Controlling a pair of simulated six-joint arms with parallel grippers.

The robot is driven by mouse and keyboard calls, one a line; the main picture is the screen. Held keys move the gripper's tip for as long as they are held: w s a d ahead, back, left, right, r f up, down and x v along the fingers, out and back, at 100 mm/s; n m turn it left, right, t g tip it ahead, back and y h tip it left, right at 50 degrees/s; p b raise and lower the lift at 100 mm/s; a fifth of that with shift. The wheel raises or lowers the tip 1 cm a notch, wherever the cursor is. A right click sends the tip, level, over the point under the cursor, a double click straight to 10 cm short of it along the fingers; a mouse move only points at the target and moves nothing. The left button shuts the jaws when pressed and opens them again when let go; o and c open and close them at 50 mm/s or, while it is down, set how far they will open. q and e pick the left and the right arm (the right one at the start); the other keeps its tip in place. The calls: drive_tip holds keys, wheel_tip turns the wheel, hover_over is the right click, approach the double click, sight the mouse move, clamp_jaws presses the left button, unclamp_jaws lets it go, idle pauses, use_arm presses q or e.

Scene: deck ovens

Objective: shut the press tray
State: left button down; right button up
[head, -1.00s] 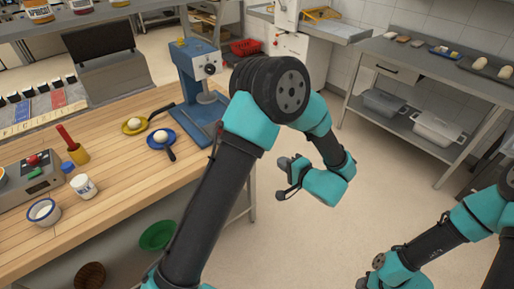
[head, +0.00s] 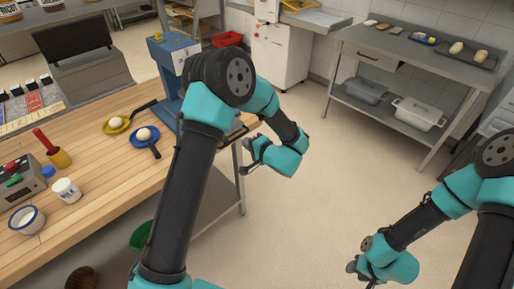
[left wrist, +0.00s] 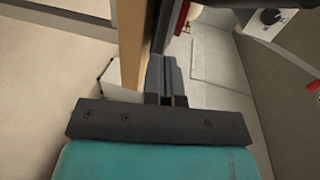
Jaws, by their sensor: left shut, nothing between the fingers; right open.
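The blue press (head: 168,62) stands at the far right end of the wooden bench. Its lower front is mostly hidden behind my left arm. A dark flat part (head: 236,132) shows beside that arm at the bench's end; I cannot tell if it is the press tray or how far out it is. My left gripper (head: 244,160) is shut and empty, just off the bench's right end. In the left wrist view its closed fingers (left wrist: 166,80) are close to a wooden edge (left wrist: 131,45). My right gripper (head: 360,273) is open and empty over the floor at lower right.
On the bench (head: 105,190) are a yellow pan (head: 117,125) and a blue pan (head: 145,136), each with a pale ball. A white jar (head: 66,190) and a bowl (head: 26,219) stand at left. A steel table (head: 400,55) stands at back right. The floor between is clear.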

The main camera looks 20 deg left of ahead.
use_arm(q)
drive_tip(key=shift+x, duration=1.55)
drive_tip(key=x, duration=0.3)
drive_tip(key=r+x, duration=0.1)
drive_tip(key=x, duration=0.1)
drive_tip(key=r+x, duration=0.1)
drive_tip(key=x, duration=0.2)
drive_tip(key=shift+w+a+f, duration=0.1)
drive_tip(key=shift+w+a, duration=0.2)
drive_tip(key=shift+a, duration=0.15)
drive_tip(key=shift+d, duration=0.1)
drive_tip(key=v, duration=1.3)
drive_tip(key=shift+s+d, duration=0.25)
drive_tip(key=shift+d, duration=0.05)
